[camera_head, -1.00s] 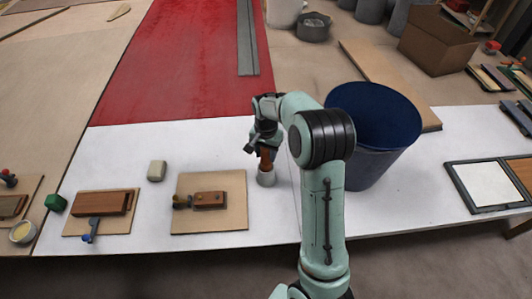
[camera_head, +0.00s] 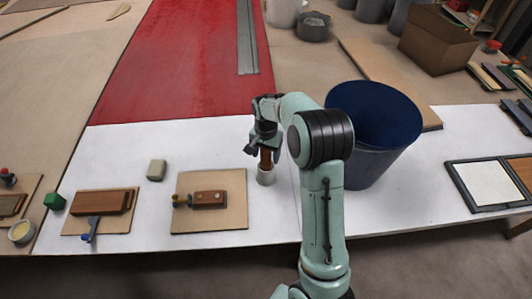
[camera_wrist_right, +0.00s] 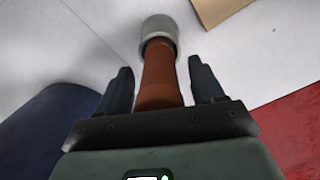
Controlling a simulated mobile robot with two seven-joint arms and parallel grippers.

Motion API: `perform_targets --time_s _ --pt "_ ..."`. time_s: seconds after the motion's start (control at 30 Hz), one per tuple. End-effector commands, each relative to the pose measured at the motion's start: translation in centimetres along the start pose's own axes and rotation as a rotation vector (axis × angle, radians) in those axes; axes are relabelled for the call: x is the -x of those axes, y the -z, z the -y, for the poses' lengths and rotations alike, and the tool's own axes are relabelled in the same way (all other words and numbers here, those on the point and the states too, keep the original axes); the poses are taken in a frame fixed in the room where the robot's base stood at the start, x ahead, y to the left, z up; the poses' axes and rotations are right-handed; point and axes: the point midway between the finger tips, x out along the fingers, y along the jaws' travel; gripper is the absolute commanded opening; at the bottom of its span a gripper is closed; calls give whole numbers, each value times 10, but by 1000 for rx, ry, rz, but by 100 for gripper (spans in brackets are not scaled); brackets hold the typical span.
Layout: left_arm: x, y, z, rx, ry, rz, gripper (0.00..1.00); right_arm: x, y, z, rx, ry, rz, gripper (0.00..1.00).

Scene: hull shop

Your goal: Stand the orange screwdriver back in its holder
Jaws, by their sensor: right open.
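The orange-brown screwdriver (camera_head: 266,158) stands nearly upright in its holder (camera_head: 266,177), a small grey-white cup on the white table. Its handle (camera_wrist_right: 158,75) points up toward my right wrist camera, with its lower end inside the holder's rim (camera_wrist_right: 160,32). My right gripper (camera_head: 264,152) is over the holder. In the right wrist view its two fingers are open, one on each side of the handle, with a gap on both sides. The screwdriver's shaft is hidden in the holder. My left gripper is not in view.
A large dark blue bin (camera_head: 385,150) stands just right of the holder, behind my right arm. A board with a wooden block (camera_head: 238,220) lies to the left, and a pale block (camera_head: 156,170) beyond it. The white table in front of the holder is clear.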

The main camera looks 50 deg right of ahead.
Motion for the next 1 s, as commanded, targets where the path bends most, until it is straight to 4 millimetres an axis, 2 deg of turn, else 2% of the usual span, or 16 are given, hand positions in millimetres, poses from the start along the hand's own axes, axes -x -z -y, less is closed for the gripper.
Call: perform_targets --time_s 0.17,0.6,0.8,1.0 --pt "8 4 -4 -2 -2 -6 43 18 1 2 0 5 -3 68" --pt "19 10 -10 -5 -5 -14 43 108 0 1 0 4 -3 68" --pt "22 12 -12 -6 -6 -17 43 128 0 0 0 1 -1 68" --pt "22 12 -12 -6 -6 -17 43 130 0 0 0 0 0 68"
